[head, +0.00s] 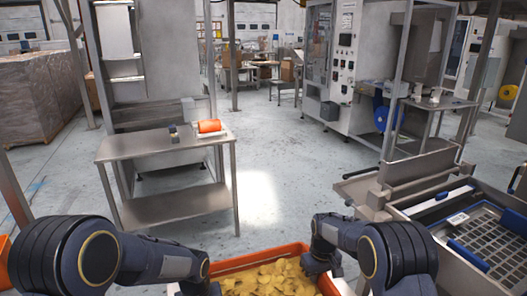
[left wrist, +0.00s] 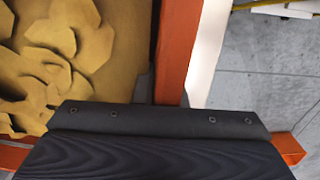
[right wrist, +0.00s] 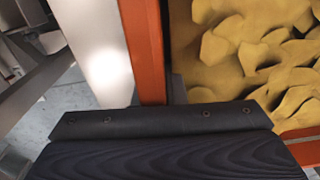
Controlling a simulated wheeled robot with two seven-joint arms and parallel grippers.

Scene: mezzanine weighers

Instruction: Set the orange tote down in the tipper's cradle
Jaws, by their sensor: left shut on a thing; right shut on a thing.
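The orange tote (head: 258,259) is at the bottom middle of the head view, full of yellow chip-like pieces (head: 262,280). My right gripper (head: 324,264) is shut on its right side wall, which shows in the right wrist view (right wrist: 142,50). My left gripper (left wrist: 165,98) is shut on the opposite side wall, which shows in the left wrist view (left wrist: 178,50). In the head view, the tote's near part is cut off by the frame. I cannot tell for certain which part in view is the tipper's cradle.
A steel table (head: 150,150) at left carries an orange roll (head: 209,126) and a small dark item. At right stands a grey machine frame (head: 395,182) with a blue-edged grid tray (head: 485,240). Open floor (head: 280,180) lies ahead, between table and machine. Wrapped pallets (head: 40,98) stand far left.

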